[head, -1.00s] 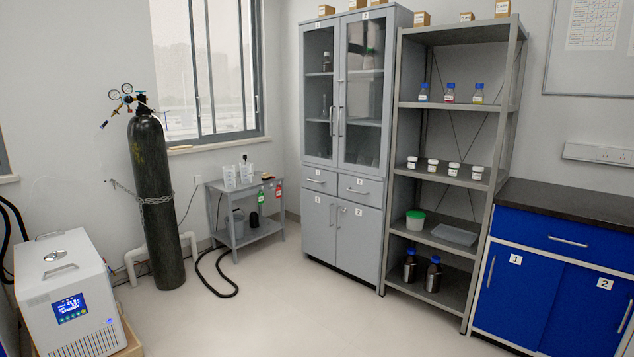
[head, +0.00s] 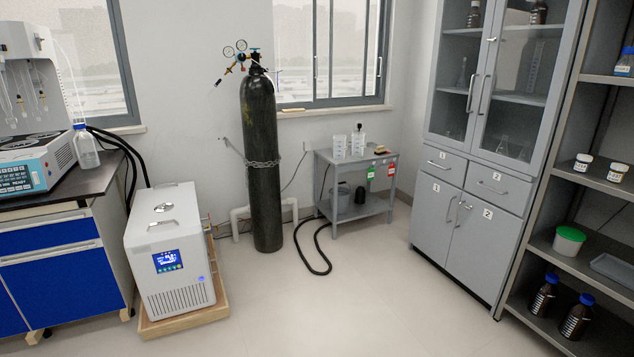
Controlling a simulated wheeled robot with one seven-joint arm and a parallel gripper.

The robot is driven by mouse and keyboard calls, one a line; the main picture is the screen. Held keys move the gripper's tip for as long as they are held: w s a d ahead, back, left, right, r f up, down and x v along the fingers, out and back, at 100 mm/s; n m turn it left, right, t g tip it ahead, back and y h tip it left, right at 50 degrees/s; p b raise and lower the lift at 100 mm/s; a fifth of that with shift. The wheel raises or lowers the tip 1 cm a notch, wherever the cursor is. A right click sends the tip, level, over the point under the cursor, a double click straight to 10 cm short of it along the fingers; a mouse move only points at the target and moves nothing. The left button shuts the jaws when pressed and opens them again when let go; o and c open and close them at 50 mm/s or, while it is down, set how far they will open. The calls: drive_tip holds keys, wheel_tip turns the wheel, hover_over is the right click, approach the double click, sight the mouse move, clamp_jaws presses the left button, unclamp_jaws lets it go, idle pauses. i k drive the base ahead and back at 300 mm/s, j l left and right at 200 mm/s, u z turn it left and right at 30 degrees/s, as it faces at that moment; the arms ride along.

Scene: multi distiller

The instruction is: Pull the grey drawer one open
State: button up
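The grey cabinet (head: 452,215) stands at the right in the head view, with glass doors above, two drawers in the middle and two doors below. Grey drawer one (head: 438,162) is the left drawer, marked with a "1" label, and looks shut. Its handle (head: 437,164) is a short metal bar across its front. Drawer two (head: 496,187) beside it also looks shut. My gripper is not in view.
A grey side table (head: 356,159) with beakers stands left of the cabinet. A black gas cylinder (head: 262,165) and a white chiller (head: 172,250) are further left. An open shelf (head: 590,170) adjoins the cabinet's right. The floor (head: 340,290) before the cabinet is clear.

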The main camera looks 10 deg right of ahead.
sight(452, 168)
drive_tip(key=i+l+z, duration=0.4)
drive_tip(key=i, duration=0.4)
drive_tip(key=i+z, duration=0.35)
drive_tip(key=i, duration=0.5)
drive_tip(key=i+l+u, duration=0.1)
drive_tip(key=i+u, duration=0.15)
drive_tip(key=i, duration=0.35)
drive_tip(key=i+l+u, duration=0.25)
drive_tip(key=i, duration=0.35)
drive_tip(key=i+l+u, duration=0.3)
drive_tip(key=i, duration=0.25)
drive_tip(key=i+l+u, duration=0.25)
drive_tip(key=i+l, duration=0.15)
drive_tip(key=i, duration=0.15)
